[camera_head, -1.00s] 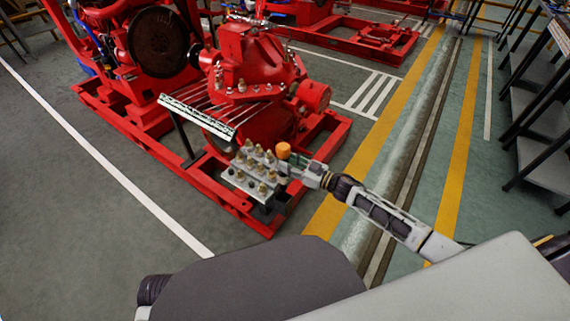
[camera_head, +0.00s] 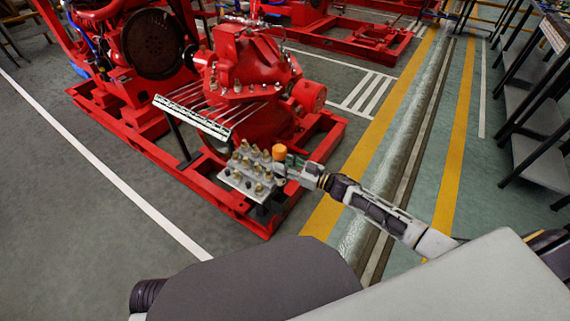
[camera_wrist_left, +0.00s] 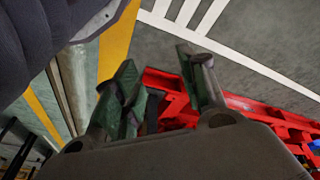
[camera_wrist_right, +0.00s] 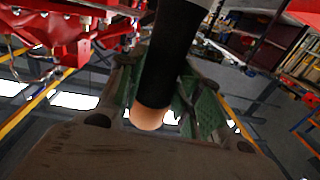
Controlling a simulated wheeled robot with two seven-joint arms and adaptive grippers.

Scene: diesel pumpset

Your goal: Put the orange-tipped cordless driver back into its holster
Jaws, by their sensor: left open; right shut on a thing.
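The driver shows in the head view as an orange tip (camera_head: 279,152) beside the tray of brass fittings. In the right wrist view it is a black cylinder (camera_wrist_right: 172,60) with a pale orange end. My right gripper (camera_head: 288,167) is shut on it, and the green-padded fingers (camera_wrist_right: 160,88) lie on both sides. The driver's lower part is hidden in the head view. I cannot make out the holster for certain. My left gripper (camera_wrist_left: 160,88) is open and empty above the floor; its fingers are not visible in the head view.
A tray of brass fittings (camera_head: 235,178) stands close left of the right gripper. A pale rack with thin rods (camera_head: 192,117) is behind it. The red pump (camera_head: 250,75) and its red base frame (camera_head: 160,155) fill the middle. Shelving (camera_head: 545,155) stands at the right; the left floor is clear.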

